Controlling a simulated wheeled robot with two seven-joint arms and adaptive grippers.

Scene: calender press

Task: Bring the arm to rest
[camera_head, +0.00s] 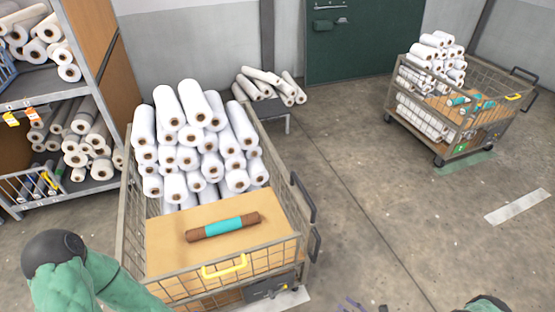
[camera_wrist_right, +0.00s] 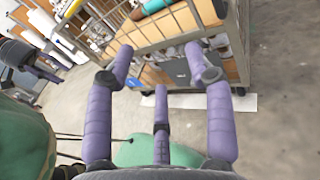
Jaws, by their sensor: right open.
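My right gripper (camera_wrist_right: 160,65) shows in the right wrist view with its purple fingers spread and nothing between them. It is just in front of the near wire cart (camera_wrist_right: 238,40), apart from it as far as I can see. In the head view only small purple tips (camera_head: 355,304) of it show at the bottom edge. A green part of my right arm shows at the bottom right corner. My left arm (camera_head: 75,280) is at the lower left of the head view, left of the cart. Its gripper is out of sight.
The near cart (camera_head: 128,225) holds stacked white rolls (camera_head: 195,150) and a brown roll with a teal band (camera_head: 222,227). A shelf (camera_head: 95,95) of rolls stands left. A second loaded cart (camera_head: 410,118) stands back right. The floor (camera_head: 370,200) between is clear.

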